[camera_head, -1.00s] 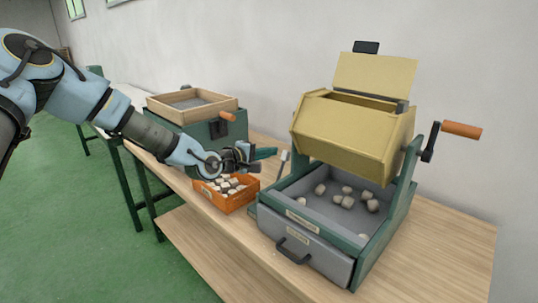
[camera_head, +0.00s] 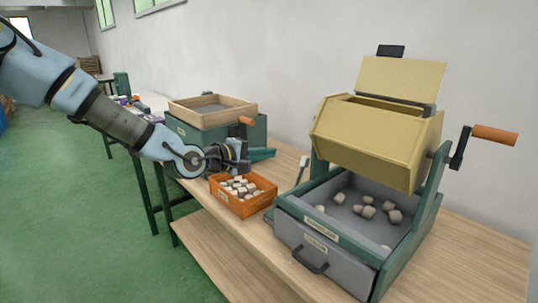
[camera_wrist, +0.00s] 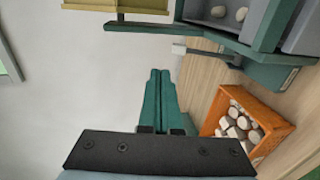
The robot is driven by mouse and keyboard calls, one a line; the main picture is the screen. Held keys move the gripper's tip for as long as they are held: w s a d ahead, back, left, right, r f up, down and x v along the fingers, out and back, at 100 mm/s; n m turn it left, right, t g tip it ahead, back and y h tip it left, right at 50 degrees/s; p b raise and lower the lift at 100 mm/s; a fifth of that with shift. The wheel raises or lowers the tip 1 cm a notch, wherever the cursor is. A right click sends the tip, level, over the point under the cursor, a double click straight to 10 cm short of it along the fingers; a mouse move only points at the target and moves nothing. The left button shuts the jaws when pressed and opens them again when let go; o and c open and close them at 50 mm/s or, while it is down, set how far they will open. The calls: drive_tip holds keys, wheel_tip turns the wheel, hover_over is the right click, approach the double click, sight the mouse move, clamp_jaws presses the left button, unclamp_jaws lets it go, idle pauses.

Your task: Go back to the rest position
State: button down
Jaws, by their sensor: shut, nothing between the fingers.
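My gripper (camera_head: 271,152) is in the head view, above and behind the orange crate, with its teal fingers pointing right. In the wrist view the two teal fingers (camera_wrist: 160,75) lie side by side, shut and empty. They are clear of the crate and the machine. My arm reaches in from the upper left.
The orange crate (camera_head: 243,209) of pale pieces stands below my gripper. At right is a machine with a yellow drum (camera_head: 370,140), orange-handled crank (camera_head: 494,134) and grey drawer (camera_head: 318,250) holding several pieces. A wood-framed tray (camera_head: 212,121) sits on a green box behind my wrist.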

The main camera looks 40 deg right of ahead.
drive_tip(key=shift+f, duration=0.1)
idle(0.3)
drive_tip(key=w+a+f+m+t+y, duration=0.1)
drive_tip(key=w+a+f+y, duration=0.25)
drive_tip(key=a, duration=0.65)
drive_tip(key=w+a+f+t+y, duration=0.25)
drive_tip(key=w+a+y, duration=0.2)
drive_tip(key=a, duration=0.55)
drive_tip(key=w+a+f+m+t+y, duration=0.1)
drive_tip(key=w+a+f+y, duration=0.3)
drive_tip(key=a, duration=0.6)
drive_tip(key=s+a+r+y, duration=0.1)
drive_tip(key=s+a, duration=0.1)
drive_tip(key=a, duration=0.6)
drive_tip(key=s+a+r+n+g+y, duration=0.1)
drive_tip(key=s+a+r, duration=0.1)
drive_tip(key=a, duration=0.6)
drive_tip(key=s+a+r+g+y, duration=0.1)
drive_tip(key=s+a+r, duration=0.1)
drive_tip(key=a, duration=0.6)
drive_tip(key=shift+s+a+n, duration=0.2)
drive_tip(key=shift+s+n, duration=0.1)
drive_tip(key=shift+d+r, duration=0.1)
